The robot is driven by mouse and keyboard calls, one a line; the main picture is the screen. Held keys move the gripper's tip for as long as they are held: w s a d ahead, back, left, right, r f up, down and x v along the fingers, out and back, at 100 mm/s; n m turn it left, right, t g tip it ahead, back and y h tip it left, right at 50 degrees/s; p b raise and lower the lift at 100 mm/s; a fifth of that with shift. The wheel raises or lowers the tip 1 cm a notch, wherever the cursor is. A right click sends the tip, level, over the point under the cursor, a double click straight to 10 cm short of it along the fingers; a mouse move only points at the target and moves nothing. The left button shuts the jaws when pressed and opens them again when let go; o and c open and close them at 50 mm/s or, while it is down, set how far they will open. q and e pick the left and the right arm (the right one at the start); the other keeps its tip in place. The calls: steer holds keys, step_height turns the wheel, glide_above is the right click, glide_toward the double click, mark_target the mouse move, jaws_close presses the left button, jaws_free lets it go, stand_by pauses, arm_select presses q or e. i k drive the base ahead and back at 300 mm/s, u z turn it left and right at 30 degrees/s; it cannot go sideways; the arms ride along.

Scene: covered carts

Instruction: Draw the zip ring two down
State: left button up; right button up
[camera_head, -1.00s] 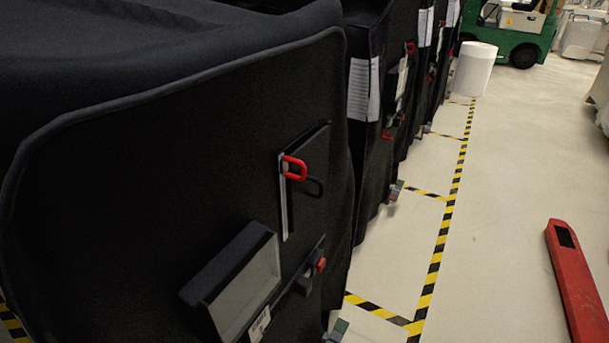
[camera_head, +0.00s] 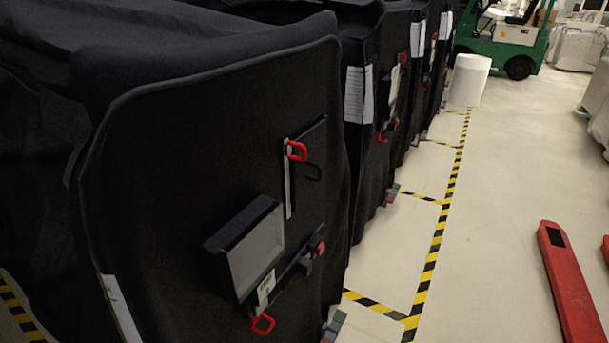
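The nearest cart wears a black cover (camera_head: 200,130). On its front face a red zip ring (camera_head: 297,151) sits at the top of a short pale vertical zip track (camera_head: 287,190). A dark loop hangs just right of it. Lower down a second red ring (camera_head: 262,324) hangs below a dark bar with a red knob (camera_head: 319,248). Neither of my grippers shows in the head view.
A grey open tray (camera_head: 256,255) juts from the cover. More covered carts (camera_head: 392,40) stand in a row behind. Yellow-black tape (camera_head: 436,240) marks the floor. A red pallet fork (camera_head: 570,285), a white cylinder (camera_head: 469,80) and a green vehicle (camera_head: 508,50) stand right. The aisle between is clear.

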mark_target(305, 154)
steer(key=k, duration=0.9)
steer(key=z, duration=1)
steer(key=i, duration=1.95)
steer(key=u, duration=0.75)
